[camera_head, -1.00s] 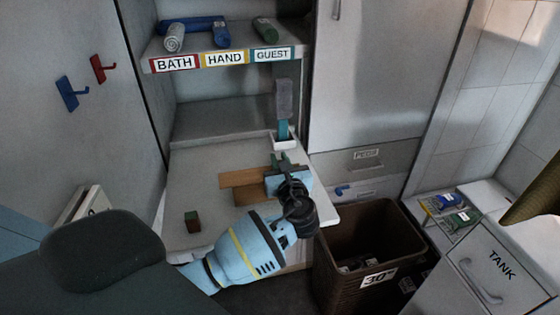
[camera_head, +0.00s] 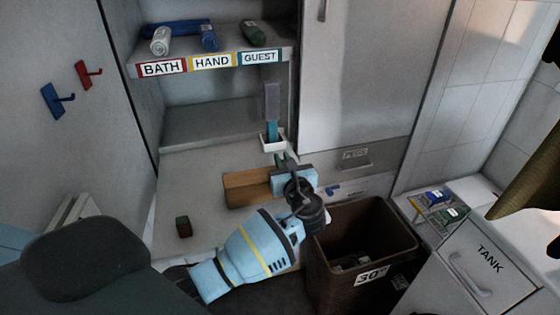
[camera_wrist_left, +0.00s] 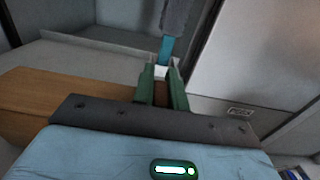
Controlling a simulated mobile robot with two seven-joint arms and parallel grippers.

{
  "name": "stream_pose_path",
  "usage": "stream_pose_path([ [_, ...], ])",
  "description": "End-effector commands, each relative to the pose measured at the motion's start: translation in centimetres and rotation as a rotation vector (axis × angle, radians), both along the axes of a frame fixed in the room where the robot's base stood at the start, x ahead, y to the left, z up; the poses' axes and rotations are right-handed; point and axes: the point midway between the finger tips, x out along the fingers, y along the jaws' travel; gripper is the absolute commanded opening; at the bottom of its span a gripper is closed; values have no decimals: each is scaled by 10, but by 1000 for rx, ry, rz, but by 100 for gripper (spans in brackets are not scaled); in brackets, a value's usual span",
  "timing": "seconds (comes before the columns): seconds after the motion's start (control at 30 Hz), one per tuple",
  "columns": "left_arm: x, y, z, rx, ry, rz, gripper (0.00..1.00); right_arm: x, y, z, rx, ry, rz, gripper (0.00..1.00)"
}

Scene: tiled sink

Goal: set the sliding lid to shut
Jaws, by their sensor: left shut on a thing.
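A wooden box (camera_head: 248,198) stands on the white counter, with its flat sliding lid (camera_head: 244,180) on top. The lid's left end is about level with the box's left end; my gripper hides the right end. In the left wrist view the lid's wood (camera_wrist_left: 50,92) shows at left. My left gripper (camera_head: 282,161) is over the box's right part. In the wrist view its green fingers (camera_wrist_left: 160,88) are shut on a narrow brown piece, seemingly the lid's grip. My right gripper is out of view.
A small green-topped brown block (camera_head: 184,227) stands on the counter at left. A brown bin (camera_head: 362,245) is at right. Shelves with towels (camera_head: 208,38) are at the back.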

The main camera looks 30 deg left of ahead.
Motion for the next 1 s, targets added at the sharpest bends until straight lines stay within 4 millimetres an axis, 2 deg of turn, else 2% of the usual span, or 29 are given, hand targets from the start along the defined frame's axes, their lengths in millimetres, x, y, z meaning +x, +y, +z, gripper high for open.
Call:
stream_pose_path([
  [0.07,0,0,0,1,-1,0,0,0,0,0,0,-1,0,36],
  [0.1,0,0,0,1,-1,0,19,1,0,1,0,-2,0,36],
  [0.23,0,0,0,1,-1,0,36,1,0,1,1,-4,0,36],
  [0.57,-2,-2,0,0,0,0,36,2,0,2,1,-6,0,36],
  [1.0,-41,-48,0,-1,0,-1,36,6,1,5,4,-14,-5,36],
])
